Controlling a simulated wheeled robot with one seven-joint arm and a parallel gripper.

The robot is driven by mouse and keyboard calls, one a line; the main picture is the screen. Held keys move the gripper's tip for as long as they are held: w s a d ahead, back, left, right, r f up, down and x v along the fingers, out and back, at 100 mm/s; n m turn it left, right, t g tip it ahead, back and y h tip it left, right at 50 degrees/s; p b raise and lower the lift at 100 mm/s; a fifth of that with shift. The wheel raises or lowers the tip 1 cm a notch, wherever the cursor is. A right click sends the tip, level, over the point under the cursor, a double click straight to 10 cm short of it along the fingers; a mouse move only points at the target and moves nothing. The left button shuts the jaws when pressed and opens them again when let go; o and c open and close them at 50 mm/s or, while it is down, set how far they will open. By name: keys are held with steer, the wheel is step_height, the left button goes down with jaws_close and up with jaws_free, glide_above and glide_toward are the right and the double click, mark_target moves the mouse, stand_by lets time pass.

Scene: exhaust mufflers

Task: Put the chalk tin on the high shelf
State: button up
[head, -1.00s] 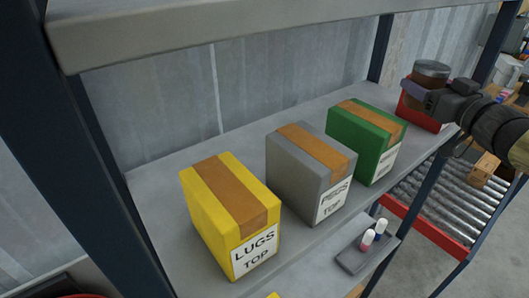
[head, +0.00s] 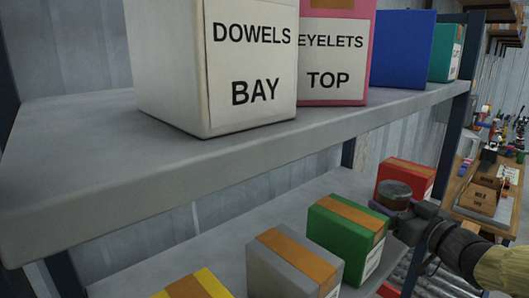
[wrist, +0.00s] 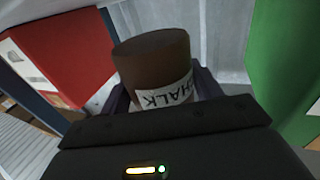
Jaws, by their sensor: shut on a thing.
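In the wrist view the tin (wrist: 155,65) shows a white label reading CHALK, upside down. My gripper (head: 388,209) is shut on the tin, with a finger at each side. The upper shelf (head: 200,175), which looks like the high shelf, is above and left of my gripper.
The upper shelf holds a white DOWELS box (head: 170,65), a pink EYELETS box (head: 360,55), a blue box (head: 402,48) and a teal box (head: 442,52). Its front strip is bare. Green (head: 345,232), red (head: 405,175) and grey (head: 290,265) boxes stand below.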

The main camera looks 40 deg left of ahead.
steer(key=f, duration=0.3)
steer(key=shift+w+d+p, duration=0.1)
steer(key=shift+w+p, duration=0.15)
steer(key=shift+p, duration=0.05)
steer(key=shift+s, duration=0.1)
steer(key=shift+a+f+b, duration=0.25)
steer(key=shift+f+b, duration=0.3)
steer(key=shift+f, duration=0.1)
steer(key=o, duration=1.2)
steer(key=shift+r, duration=0.15)
